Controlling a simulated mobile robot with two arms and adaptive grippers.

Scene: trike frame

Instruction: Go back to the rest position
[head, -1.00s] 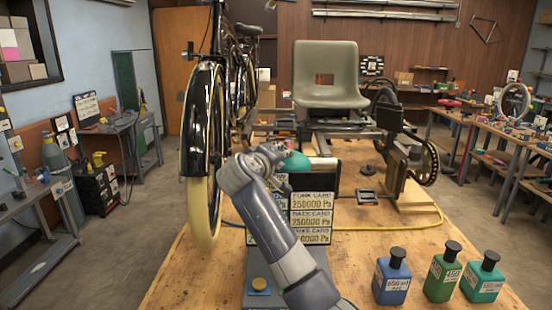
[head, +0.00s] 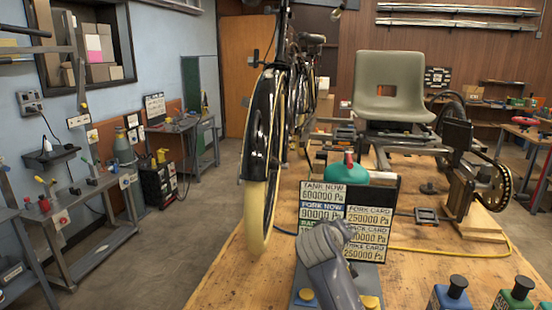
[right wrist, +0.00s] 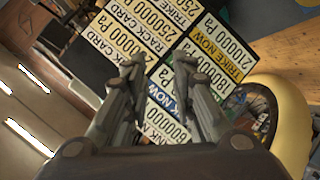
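My right gripper (right wrist: 158,66) is open in the right wrist view, with nothing between its fingers. It is in front of a pressure panel (right wrist: 172,75) of printed pressure cards, apart from it as far as I can tell. In the head view my right forearm rises from the bottom centre and covers the lower part of the panel (head: 322,196); the fingers are hard to make out there. A teal rounded thing with a red top (head: 347,171) shows just above the panel. My left gripper is not in view.
A black bicycle with a cream-tyred wheel (head: 258,205) stands left of the panel. A trike frame with a grey seat (head: 393,85) is behind it on the wooden table (head: 225,280).

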